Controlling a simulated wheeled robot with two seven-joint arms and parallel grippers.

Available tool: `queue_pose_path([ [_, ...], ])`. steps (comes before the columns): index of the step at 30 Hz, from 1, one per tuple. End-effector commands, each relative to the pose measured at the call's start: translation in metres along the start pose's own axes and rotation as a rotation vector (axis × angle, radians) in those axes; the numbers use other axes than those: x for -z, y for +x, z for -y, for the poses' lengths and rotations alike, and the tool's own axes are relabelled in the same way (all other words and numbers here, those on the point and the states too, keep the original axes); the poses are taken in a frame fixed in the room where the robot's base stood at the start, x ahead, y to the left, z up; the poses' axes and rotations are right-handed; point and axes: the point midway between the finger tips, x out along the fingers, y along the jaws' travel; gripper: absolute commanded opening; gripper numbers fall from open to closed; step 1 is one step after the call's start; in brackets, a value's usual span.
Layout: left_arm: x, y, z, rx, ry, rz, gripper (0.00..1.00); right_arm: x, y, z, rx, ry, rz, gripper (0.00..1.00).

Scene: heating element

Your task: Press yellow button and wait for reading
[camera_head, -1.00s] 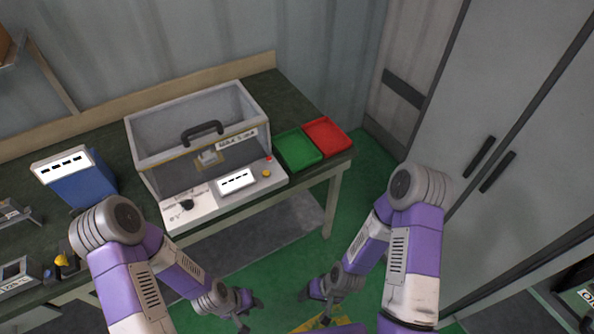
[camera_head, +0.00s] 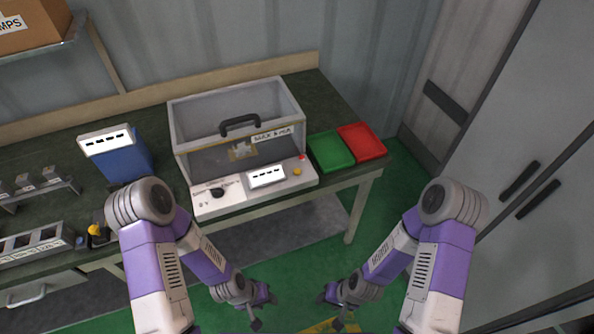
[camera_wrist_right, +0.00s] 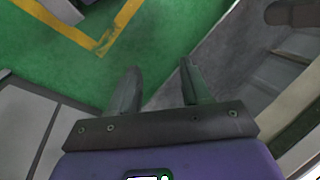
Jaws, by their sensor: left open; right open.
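The yellow button (camera_head: 297,171) is on the right part of the sloping front panel of a grey test box (camera_head: 178,140), which stands on the workbench. A white display (camera_head: 267,177) with dark dashes sits on the panel to the left of the button. A red light or button (camera_head: 301,157) is just above the yellow one. My left gripper (camera_head: 262,309) is open and empty, low in front of the bench. My right gripper (camera_head: 332,308) is open and empty, also low over the floor. In the right wrist view its two fingers (camera_wrist_right: 158,88) are apart. Neither gripper touches the panel.
A green tray (camera_head: 331,153) and a red tray (camera_head: 363,143) lie on the bench right of the box. A blue device (camera_head: 124,164) with its own dashed display stands left of it. A grey cabinet (camera_head: 500,130) is at the right. Green floor (camera_head: 320,240) in front is free.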

Motion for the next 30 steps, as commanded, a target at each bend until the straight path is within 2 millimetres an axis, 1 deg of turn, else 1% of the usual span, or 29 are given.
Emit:
queue_pose_path([
  [1,0.0,0.0,0.0,0.0,0.0,0.0,0.43,0.0,0.0,0.0,0.0,0.0,0.0,0.4],
  [6,0.0,0.0,0.0,0.0,0.0,0.0,0.43,0.0,0.0,0.0,0.0,0.0,0.0,0.14],
  [9,0.0,0.0,0.0,0.0,0.0,0.0,0.43,0.0,0.0,0.0,0.0,0.0,0.0,0.0],
  [30,0.0,0.0,0.0,0.0,0.0,0.0,0.43,0.0,0.0,0.0,0.0,0.0,0.0,0.0],
])
